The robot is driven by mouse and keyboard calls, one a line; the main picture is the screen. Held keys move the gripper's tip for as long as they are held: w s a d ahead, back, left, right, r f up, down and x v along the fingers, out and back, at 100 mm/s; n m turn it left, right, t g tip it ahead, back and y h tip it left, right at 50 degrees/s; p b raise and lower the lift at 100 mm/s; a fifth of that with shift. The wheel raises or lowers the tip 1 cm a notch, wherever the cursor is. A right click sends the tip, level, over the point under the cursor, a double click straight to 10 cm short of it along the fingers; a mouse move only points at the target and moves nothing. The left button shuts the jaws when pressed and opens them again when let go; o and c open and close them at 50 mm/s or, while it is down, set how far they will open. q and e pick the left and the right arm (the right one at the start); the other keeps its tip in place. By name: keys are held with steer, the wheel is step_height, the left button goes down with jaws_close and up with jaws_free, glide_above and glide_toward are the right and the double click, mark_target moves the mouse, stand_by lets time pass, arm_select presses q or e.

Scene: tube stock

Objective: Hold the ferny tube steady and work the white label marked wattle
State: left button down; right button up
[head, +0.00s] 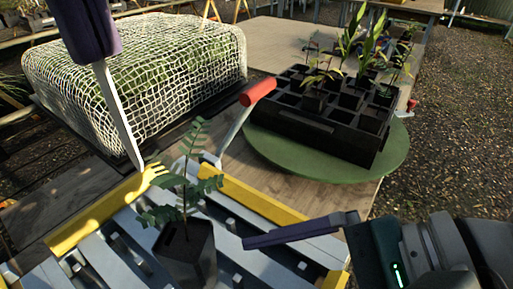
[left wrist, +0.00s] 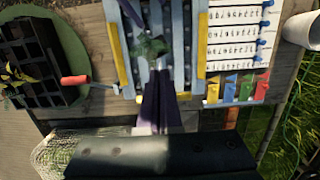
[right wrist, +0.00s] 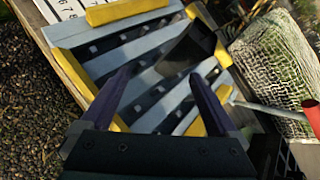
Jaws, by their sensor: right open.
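The ferny tube (head: 187,258), a dark square pot with green feathery leaves, stands in the slatted grey tray in the head view. It also shows in the right wrist view (right wrist: 187,48). My left gripper (head: 95,56) is shut on a long white label (head: 116,115), which hangs point down, left of and above the fern. I cannot read any word on it. In the left wrist view the fingers (left wrist: 160,72) are close together beside the fern leaves. My right gripper (head: 275,236) is open, right of the tube; its fingers (right wrist: 165,82) are wide apart and empty.
The slatted tray (head: 270,208) has yellow rails. A black crate of seedlings (head: 310,130) sits on a green round base (head: 395,155). A netted box (head: 140,70) stands back left.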

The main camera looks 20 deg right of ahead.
mark_target(169, 249)
steer(key=w+a+m, duration=0.2)
steer(key=w+a, duration=0.1)
steer(key=w+a+f+m+t+y, duration=0.1)
steer(key=w+a+m, duration=0.1)
steer(key=a, duration=0.1)
steer(key=w+a+f+m, duration=0.1)
steer(key=w+a+m, duration=0.1)
steer(key=w+a, duration=0.1)
steer(key=shift+w+a+f+m+t+y, duration=0.25)
steer(key=shift+w+a+m+t+y, duration=0.05)
steer(key=shift+w+a+t, duration=0.1)
steer(key=shift+c, duration=0.3)
jaws_close()
stand_by(0.7)
